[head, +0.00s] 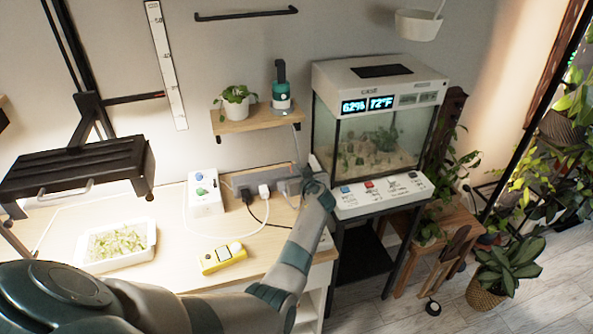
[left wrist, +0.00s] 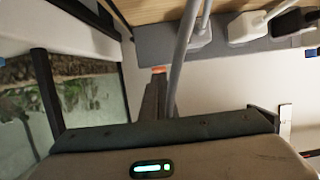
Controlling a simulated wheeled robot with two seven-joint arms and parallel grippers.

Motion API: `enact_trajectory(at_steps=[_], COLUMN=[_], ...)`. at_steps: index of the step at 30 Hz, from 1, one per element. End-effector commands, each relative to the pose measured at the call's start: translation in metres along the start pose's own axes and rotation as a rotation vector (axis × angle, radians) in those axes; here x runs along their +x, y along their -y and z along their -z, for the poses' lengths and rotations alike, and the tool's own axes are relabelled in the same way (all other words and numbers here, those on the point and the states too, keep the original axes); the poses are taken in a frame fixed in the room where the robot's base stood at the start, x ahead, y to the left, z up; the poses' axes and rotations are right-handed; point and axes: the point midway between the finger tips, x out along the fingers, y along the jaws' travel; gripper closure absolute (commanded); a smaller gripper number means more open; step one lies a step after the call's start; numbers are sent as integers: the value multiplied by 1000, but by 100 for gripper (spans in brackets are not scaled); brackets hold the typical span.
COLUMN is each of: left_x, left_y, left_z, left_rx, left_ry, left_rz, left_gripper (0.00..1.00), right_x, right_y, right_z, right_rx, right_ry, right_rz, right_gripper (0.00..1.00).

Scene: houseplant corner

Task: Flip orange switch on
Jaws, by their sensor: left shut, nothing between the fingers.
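In the left wrist view, a small orange switch (left wrist: 158,69) shows at the edge of the grey power strip (left wrist: 155,45). My left gripper's shut, empty fingers (left wrist: 156,88) point at it and partly cover it. I cannot tell whether they touch it, or which way it is set. In the head view, the power strip (head: 287,187) lies along the back of the wooden bench, and my left gripper (head: 309,180) is at its right end. The orange switch cannot be made out there. My right gripper is not in view.
White and black plugs (head: 264,190) sit in the strip. A grey cable (left wrist: 186,50) runs close beside my fingers. The terrarium (head: 370,130) with its button panel (head: 408,187) stands just right. A white box (head: 205,190) and yellow device (head: 223,257) are on the bench.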

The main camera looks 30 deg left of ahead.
Motion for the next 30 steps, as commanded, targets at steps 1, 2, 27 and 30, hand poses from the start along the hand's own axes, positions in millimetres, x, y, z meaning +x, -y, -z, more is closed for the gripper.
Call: enact_trajectory(at_steps=[1,2,27,30], left_x=[-1,-1,-4,-3], left_y=[0,0,0,1], left_z=[2,4,19,26], left_rx=[-1,-1,0,-1], left_ry=[0,-1,-1,-1], left_rz=[0,0,0,-1], left_gripper=[100,100,100,100], right_x=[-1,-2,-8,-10], right_y=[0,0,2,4], right_z=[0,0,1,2], right_rx=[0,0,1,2], right_ry=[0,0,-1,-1], right_rz=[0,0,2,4], right_gripper=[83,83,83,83])
